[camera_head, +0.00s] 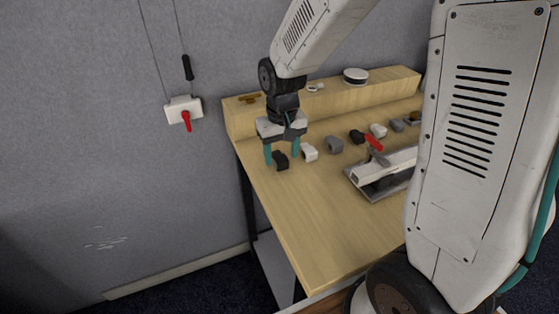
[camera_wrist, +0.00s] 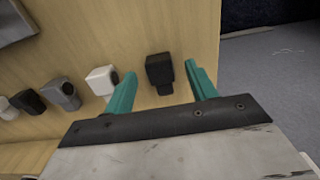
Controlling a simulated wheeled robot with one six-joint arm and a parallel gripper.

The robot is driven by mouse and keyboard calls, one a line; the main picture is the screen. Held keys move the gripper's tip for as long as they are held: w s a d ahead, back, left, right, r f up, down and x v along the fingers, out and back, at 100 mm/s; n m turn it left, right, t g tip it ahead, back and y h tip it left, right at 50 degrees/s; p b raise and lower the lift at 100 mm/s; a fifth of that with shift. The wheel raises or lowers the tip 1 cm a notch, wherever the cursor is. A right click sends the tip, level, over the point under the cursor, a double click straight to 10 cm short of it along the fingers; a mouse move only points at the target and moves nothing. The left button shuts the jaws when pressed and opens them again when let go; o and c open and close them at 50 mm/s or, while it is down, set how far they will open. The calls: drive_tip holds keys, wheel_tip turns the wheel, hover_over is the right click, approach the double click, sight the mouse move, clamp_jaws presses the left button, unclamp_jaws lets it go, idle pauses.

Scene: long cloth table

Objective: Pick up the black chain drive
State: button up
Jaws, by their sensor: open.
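A black blocky part, which looks like the black chain drive (camera_head: 281,161), sits on the wooden table near its left edge. In the wrist view the black chain drive (camera_wrist: 160,72) lies between and a little beyond the two teal fingers. My gripper (camera_head: 282,156) is open and empty, with its fingers pointing down on either side of the part. In the wrist view my gripper (camera_wrist: 163,85) shows a wide gap between the fingers. I cannot tell whether either finger touches the part. A second black part (camera_head: 357,136) stands farther right in the row.
A white part (camera_head: 310,153) sits close beside the right finger. A grey part (camera_head: 335,145) and several others continue the row. A metal fixture with a red handle (camera_head: 373,142) stands to the right. A raised wooden ledge (camera_head: 330,104) runs behind. The front table area is clear.

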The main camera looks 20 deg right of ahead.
wheel_tip(320, 180, down, 2)
drive_tip(key=shift+f, duration=0.15)
drive_tip(key=c, duration=1.1)
drive_tip(key=shift+o, duration=0.2)
drive_tip(key=shift+r, duration=0.2)
